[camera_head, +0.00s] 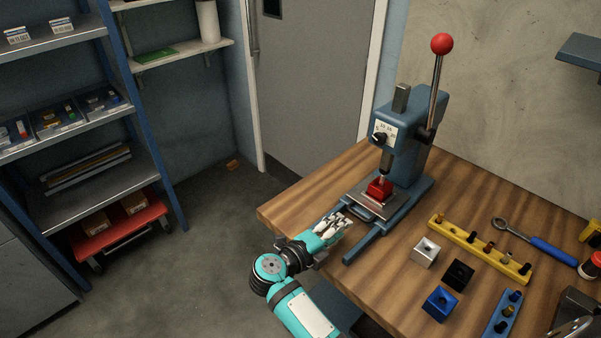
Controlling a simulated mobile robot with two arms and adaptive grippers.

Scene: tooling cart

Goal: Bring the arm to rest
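My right arm, teal and black, comes up from the bottom middle. Its gripper (341,220) is over the left edge of the wooden workbench (300,205), in front of the blue arbor press (404,140). The pale fingers point up and right toward the press base. They are small and overlap, so their opening is unclear. I see nothing clearly held in them. A red block (379,189) sits on the press plate under the ram, apart from the gripper. My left gripper is not in view.
Silver (425,252), black (458,275) and blue (440,303) blocks stand right of the gripper. Behind them are a yellow rack (480,249) with pegs and a blue-handled wrench (552,250). Shelving (75,95) and a red cart (120,226) stand left. Open floor lies between.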

